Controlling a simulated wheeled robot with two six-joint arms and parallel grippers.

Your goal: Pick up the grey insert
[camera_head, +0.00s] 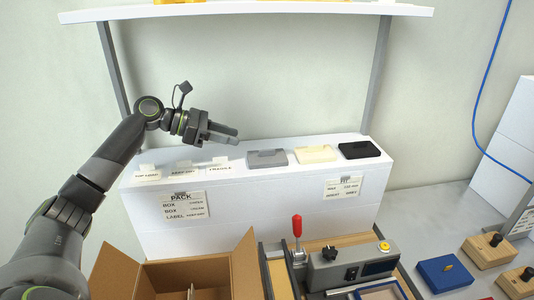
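The grey insert (267,158) is a flat grey block lying on top of the white ledge (290,212). A cream insert (314,154) and a black insert (359,150) lie in a row to its right. My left gripper (234,133) is in the air above the ledge, up and to the left of the grey insert in the picture, and apart from it. Its fingers show side-on and overlap, so the opening between them cannot be made out. Nothing is seen held in it. My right gripper is out of view.
Small label cards (219,168) stand on the ledge's left part. An open cardboard box (205,274) is in front. A fixture with a red-handled clamp (297,226) and grey control box (351,265) stands beside it. Blue (445,273) and wooden (489,250) blocks lie at right.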

